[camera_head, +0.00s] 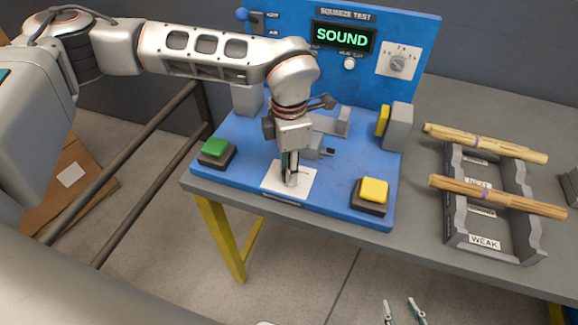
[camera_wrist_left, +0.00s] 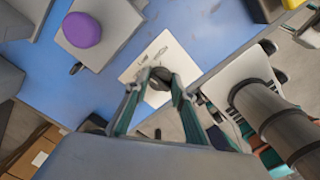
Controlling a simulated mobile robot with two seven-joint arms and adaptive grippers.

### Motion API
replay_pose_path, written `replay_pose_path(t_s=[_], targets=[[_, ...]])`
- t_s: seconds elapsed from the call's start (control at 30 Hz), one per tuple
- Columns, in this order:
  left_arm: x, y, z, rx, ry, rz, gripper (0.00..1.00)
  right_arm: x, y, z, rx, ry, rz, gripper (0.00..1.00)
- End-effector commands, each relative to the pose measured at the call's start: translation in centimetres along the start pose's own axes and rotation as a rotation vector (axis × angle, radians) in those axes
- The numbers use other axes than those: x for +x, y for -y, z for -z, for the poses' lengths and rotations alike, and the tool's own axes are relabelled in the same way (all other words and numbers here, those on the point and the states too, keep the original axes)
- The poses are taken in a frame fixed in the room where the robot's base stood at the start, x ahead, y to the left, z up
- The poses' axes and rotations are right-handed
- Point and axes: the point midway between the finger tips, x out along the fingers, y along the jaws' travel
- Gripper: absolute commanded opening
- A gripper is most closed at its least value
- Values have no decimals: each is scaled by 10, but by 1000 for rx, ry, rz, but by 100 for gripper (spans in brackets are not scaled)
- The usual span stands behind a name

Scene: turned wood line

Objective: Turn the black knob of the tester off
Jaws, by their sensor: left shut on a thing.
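The tester (camera_head: 235,165) is a blue board with an upright back panel. Its display (camera_head: 343,37) reads SOUND in green. A white plate (camera_head: 272,177) lies at its front edge. My left gripper (camera_head: 291,181) points down at this plate and covers its middle in the head view. In the left wrist view a dark knob (camera_wrist_left: 157,77) on the plate sits between the fingertips of my left gripper (camera_wrist_left: 154,84), which is shut on it. The knob's exact angle is hard to read. My right gripper (camera_head: 403,312) shows at the bottom edge, fingers apart and empty, away from the tester.
A green button (camera_head: 215,147) and a yellow button (camera_head: 374,190) flank the plate. A grey dial (camera_head: 398,62) is on the back panel. To the right, two wooden turned pieces (camera_head: 497,197) lie across a dark grey rack (camera_head: 455,222) labelled WEAK at the front.

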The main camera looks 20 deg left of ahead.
Motion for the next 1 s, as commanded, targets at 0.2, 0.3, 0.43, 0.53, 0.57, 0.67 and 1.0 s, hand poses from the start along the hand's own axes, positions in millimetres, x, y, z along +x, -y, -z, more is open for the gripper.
replay_pose_path(t_s=[0.2,0.3,0.43,0.53,0.57,0.67,1.0], targets=[[0,0,0,-205,1,0,3,-1,0,3,0,-3,0,37],[0,0,0,-294,1,1,3,-2,-1,5,0,-6,-1,37],[0,0,0,-401,0,1,3,-2,-1,8,0,-10,-2,37],[0,0,0,-471,0,0,3,-2,-2,10,0,-13,-2,37],[0,0,0,-489,0,0,3,-2,-2,10,0,-13,-2,37],[0,0,0,-543,0,0,3,-2,-2,10,-1,-13,-2,37],[0,0,0,-640,1,0,3,-2,-1,7,-1,-8,-2,37]])
